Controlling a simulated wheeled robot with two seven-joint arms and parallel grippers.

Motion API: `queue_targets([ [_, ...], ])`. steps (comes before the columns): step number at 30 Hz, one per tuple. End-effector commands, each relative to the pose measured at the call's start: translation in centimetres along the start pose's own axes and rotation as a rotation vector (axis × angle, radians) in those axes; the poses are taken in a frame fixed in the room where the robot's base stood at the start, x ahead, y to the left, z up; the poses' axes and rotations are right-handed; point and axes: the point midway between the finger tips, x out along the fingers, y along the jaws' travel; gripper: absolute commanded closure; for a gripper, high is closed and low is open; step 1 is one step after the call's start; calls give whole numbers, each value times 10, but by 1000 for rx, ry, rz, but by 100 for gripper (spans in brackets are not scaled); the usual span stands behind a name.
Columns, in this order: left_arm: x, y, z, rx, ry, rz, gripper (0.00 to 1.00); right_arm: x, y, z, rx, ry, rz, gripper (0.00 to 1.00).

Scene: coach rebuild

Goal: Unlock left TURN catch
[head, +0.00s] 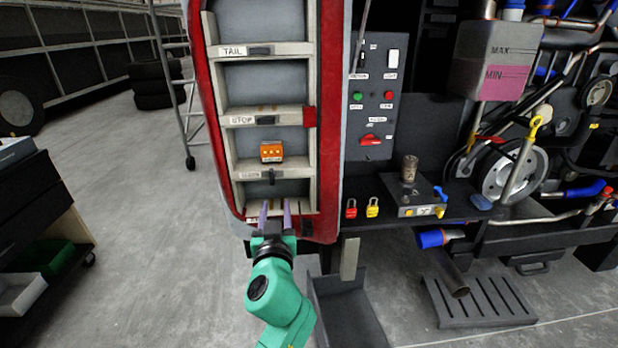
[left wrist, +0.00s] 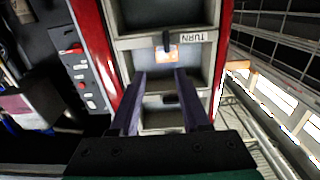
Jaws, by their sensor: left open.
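The TURN catch (head: 271,177) is a small dark tab on the third pale crossbar of the red-edged lamp housing (head: 213,122). It stands upright, across its bar, beside the TURN label (head: 252,175). The wrist view shows the catch (left wrist: 166,42) beyond the fingertips, with the label inverted. My left gripper (head: 275,206) is open, its two purple fingers apart below the catch in the head view. In the left wrist view the gripper (left wrist: 160,72) has nothing between its fingers, and I see no contact. My right gripper is out of view.
An orange lamp unit (head: 271,152) sits just above the TURN bar. The STOP catch (head: 267,119) and TAIL catch (head: 260,50) lie horizontal. A switch panel (head: 373,100) and red and yellow padlocks (head: 351,209) are to the right. Floor left of the housing is open.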

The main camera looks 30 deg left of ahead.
Motion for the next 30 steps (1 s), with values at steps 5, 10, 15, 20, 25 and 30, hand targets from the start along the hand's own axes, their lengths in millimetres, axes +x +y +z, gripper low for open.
queue_targets([
  [5,22,0,-6,3,6,-2,54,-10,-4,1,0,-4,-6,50],
  [10,67,0,-7,4,5,-1,54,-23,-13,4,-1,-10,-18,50],
  [15,112,-1,-6,3,5,-1,54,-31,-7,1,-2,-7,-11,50],
  [20,138,0,-3,2,3,-1,54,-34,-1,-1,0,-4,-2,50],
  [25,145,0,-1,0,2,0,54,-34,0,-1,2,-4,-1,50],
  [30,145,0,-1,0,2,0,61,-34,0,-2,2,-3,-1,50],
])
